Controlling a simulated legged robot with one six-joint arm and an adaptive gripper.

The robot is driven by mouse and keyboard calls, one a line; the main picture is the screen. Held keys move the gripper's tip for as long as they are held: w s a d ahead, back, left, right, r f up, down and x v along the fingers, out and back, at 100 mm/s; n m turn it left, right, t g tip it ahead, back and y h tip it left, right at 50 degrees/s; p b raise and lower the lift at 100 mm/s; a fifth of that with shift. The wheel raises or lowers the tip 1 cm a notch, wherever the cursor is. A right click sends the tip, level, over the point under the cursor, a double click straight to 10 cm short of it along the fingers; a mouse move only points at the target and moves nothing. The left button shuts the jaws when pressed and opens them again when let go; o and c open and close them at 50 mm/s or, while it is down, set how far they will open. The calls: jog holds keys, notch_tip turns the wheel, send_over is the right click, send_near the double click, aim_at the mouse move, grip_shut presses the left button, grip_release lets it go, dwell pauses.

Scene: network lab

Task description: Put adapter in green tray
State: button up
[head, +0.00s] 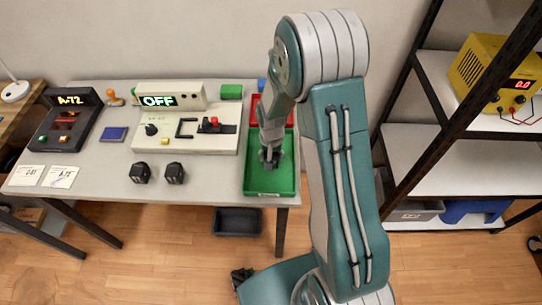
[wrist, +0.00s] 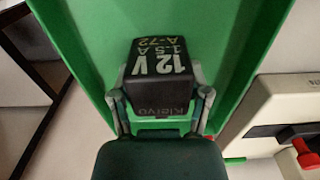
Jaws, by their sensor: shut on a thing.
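A black adapter (wrist: 160,75) marked "12 V 1.5 A A-72" is between the fingers of my gripper (wrist: 160,100). In the head view my gripper (head: 270,158) is over the green tray (head: 267,184) at the table's right end, pointing down. The green tray floor (wrist: 225,95) fills the background behind the adapter in the wrist view. I cannot tell whether the adapter touches the tray floor. In the head view the adapter is mostly hidden by the gripper.
Two black adapters (head: 140,172) (head: 175,173) stand on the table in front of a device reading "OFF" (head: 187,130). A display unit reading "A-72" (head: 68,118) is at the left. A red tray (head: 256,108) lies behind the green one. Shelving (head: 420,145) stands at the right.

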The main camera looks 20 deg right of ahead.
jog(key=shift+a, duration=0.1)
jog(key=o, duration=1.3)
jog(key=shift+a, duration=0.25)
jog(key=shift+c, duration=0.2)
jog(key=shift+d, duration=0.2)
notch_tip(320, 180, up, 12)
jog(key=shift+r, duration=0.2)
jog(key=s+r+n+t, duration=0.25)
jog(key=s+r, duration=0.55)
jog(key=r, duration=0.5)
jog(key=s+r+n+t, duration=0.1)
jog(key=s+r+t, duration=0.2)
jog(key=s, duration=1)
jog(key=shift+r, duration=1.5)
